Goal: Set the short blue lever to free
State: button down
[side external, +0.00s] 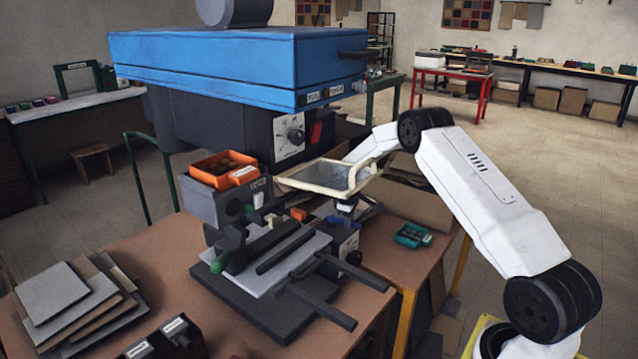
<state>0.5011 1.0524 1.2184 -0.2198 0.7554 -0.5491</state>
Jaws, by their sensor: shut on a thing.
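My white arm reaches in from the right, and its wrist passes behind a cream-framed tray (286,181). Below the tray, what appears to be my gripper (343,213) is at the top of a small labelled unit (347,243) with a dark round knob. It is shut. A small blue piece, which looks like the short blue lever (334,220), shows at the gripper's tips. The fingers and the lever are small and partly hidden, so the exact grip and the lever's angle cannot be told. The unit's label is too small to read.
The large blue press head (210,58) overhangs the work. An orange bin (222,170) stands left of the tray. Dark rails (322,303) jut over the bench front. Grey boards (60,300) are stacked at left. A green tray (413,235) lies at right with bare bench around it.

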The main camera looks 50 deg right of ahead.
jog(key=shift+a+m, duration=0.3)
jog(key=shift+m, duration=0.1)
jog(key=c, duration=0.5)
grip_release()
jog(key=shift+c, duration=0.2)
notch_tip(320, 180, up, 8)
jog(key=a, duration=0.1)
jog(key=shift+a+f, duration=0.15)
jog(key=shift+a, duration=0.1)
